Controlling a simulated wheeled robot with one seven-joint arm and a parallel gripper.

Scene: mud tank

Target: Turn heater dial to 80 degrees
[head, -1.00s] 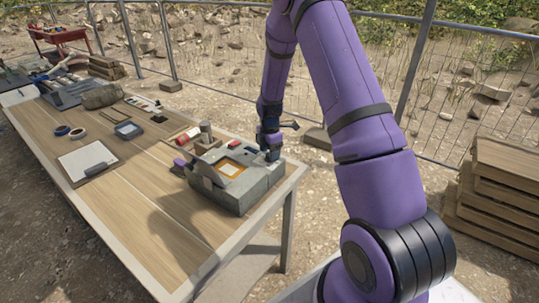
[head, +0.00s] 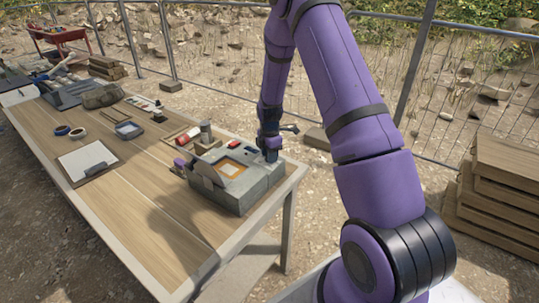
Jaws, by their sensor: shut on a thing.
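The heater (head: 238,196) is a grey box with an orange-framed top opening, standing at the right end of the long wooden table. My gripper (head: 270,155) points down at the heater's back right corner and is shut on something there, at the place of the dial. The dial itself is hidden by my gripper, so its setting cannot be read.
The wooden table (head: 130,215) is bare at its front. A clipboard (head: 86,162), tape rolls (head: 77,132) and several small tools lie farther left. Stacked planks (head: 500,205) stand on the right. A wire fence (head: 455,110) runs behind.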

